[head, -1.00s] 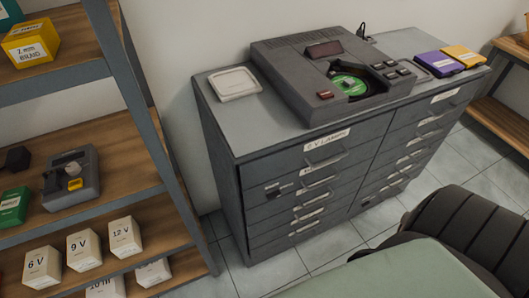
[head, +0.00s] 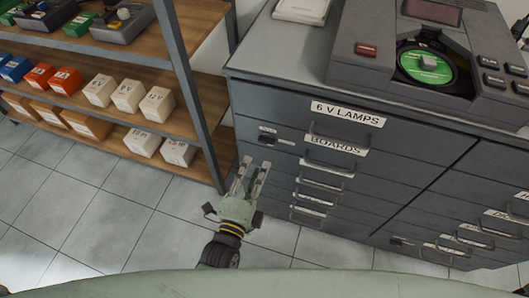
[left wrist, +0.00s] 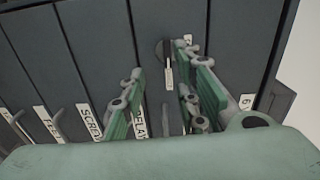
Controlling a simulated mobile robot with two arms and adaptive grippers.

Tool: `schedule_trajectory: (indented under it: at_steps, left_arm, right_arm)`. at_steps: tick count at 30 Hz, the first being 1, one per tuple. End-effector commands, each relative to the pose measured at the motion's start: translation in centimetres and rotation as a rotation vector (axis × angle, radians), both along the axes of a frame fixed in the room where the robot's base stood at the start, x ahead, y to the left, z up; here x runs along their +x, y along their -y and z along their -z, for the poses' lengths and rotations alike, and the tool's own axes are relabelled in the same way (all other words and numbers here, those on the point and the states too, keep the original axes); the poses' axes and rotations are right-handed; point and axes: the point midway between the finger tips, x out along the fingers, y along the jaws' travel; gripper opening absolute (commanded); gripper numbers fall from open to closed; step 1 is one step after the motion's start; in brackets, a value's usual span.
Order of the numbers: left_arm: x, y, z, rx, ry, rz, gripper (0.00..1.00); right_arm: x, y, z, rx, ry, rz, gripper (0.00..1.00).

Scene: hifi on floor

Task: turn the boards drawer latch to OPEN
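The boards drawer (head: 318,160), labelled BOARDS, is the second drawer down in the grey cabinet's left column and looks closed. Its small dark latch (head: 288,140) is at the drawer's left end, beside small pale markings. In the left wrist view the dark latch (left wrist: 167,50) shows between and beyond the fingers, with a small white tag below it. Its setting is too small to read. My left gripper (head: 255,170) is open and empty, in front of the cabinet, a little below and left of the latch; it also shows in the left wrist view (left wrist: 160,62). My right gripper is out of view.
A shelf (head: 195,80) with several boxes stands left of the cabinet (head: 400,140). A disc player (head: 385,60) with a green disc and a pale case (head: 300,8) sit on top. Drawer handles (head: 325,170) stick out from the front. The tiled floor (head: 90,195) is clear.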

Motion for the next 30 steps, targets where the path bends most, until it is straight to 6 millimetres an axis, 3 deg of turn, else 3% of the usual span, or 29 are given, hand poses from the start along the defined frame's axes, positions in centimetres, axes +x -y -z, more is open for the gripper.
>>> schedule_trajectory:
  at_steps: [3, 9, 18, 28, 30]
  left_arm:
    - [0.8, 0.2, -1.1, 0.023, 0.039, -0.004, 0.29]
    - [3.6, 1.2, -1.2, 0.024, 0.042, -0.003, 0.29]
    - [7.2, 2.4, -1.1, 0.024, 0.037, -0.003, 0.29]
    - [7.6, 2.5, -1.0, 0.024, 0.036, -0.003, 0.29]
    - [7.6, 2.5, -1.0, 0.024, 0.036, -0.003, 0.24]
  right_arm:
    - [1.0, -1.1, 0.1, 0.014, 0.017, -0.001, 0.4]
    - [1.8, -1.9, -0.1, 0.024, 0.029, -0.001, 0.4]
    - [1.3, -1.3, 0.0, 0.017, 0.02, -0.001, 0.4]
    - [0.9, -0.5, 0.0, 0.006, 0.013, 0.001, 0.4]
    - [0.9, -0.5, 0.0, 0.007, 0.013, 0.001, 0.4]
